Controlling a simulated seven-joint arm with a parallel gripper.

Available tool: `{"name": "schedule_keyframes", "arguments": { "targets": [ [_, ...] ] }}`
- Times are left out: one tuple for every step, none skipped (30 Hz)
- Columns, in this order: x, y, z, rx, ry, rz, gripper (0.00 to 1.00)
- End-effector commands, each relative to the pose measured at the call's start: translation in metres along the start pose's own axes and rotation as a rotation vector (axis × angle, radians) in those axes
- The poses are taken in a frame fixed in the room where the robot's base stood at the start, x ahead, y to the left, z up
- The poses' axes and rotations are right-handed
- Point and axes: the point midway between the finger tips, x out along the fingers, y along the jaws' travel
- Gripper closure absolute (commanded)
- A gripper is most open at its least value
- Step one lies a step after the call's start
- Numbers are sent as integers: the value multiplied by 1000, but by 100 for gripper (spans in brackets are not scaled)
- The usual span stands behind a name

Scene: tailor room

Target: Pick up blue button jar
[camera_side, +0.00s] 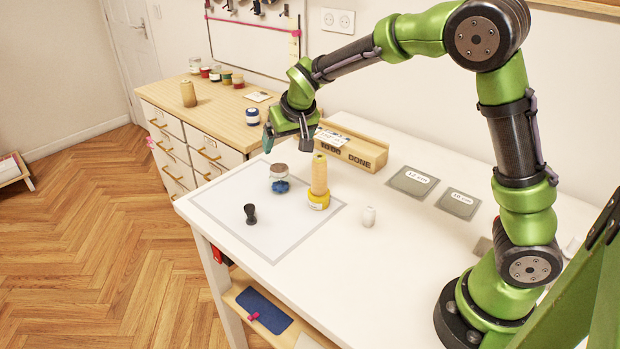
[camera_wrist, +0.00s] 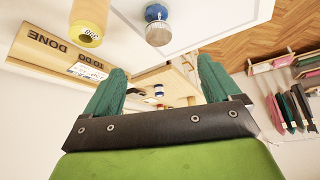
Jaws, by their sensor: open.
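A small clear jar with blue at its base and a brownish lid (camera_side: 279,171) stands on the outlined pale mat (camera_side: 225,205) on the white table. It also shows at the top of the wrist view (camera_wrist: 157,29). Another small blue and white jar (camera_side: 252,116) stands on the wooden dresser. I cannot tell from labels which jar is the blue button jar. My gripper (camera_side: 287,138) is open and empty, above the back edge of the table, higher than the mat jar and apart from it. Its two teal fingers show spread in the wrist view (camera_wrist: 161,72).
A yellow thread cone (camera_side: 319,176) stands close right of the mat jar. A black knob-like piece (camera_side: 250,213) and a small white item (camera_side: 369,216) stand nearby. A wooden TO DO/DONE box (camera_side: 352,148) lies behind. The mat's left part is clear.

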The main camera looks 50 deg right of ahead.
Motion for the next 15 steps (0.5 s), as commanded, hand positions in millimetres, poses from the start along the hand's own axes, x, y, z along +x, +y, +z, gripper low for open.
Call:
{"name": "schedule_keyframes", "arguments": {
  "targets": [
    [8, 1, 0, -1, -2, 4, 10],
    [13, 1, 1, -1, -4, 5, 10],
    [21, 1, 1, -1, -4, 5, 10],
    [27, 2, 1, 1, -5, 5, 10],
    [34, 2, 1, 1, -5, 6, 10],
    [43, 2, 1, 1, -5, 5, 10],
    [50, 2, 1, 1, -5, 5, 10],
    [56, 2, 2, 1, -5, 4, 10],
    [65, 2, 1, 2, -5, 4, 10],
    [72, 2, 1, 1, -5, 4, 10],
    [78, 2, 1, 1, -5, 4, 10],
    [85, 2, 2, 1, -5, 3, 10],
    [90, 2, 1, 2, -4, 2, 10],
    [95, 2, 1, 2, -4, 3, 10],
    [100, 1, 1, 1, -4, 2, 10]
  ]
}}
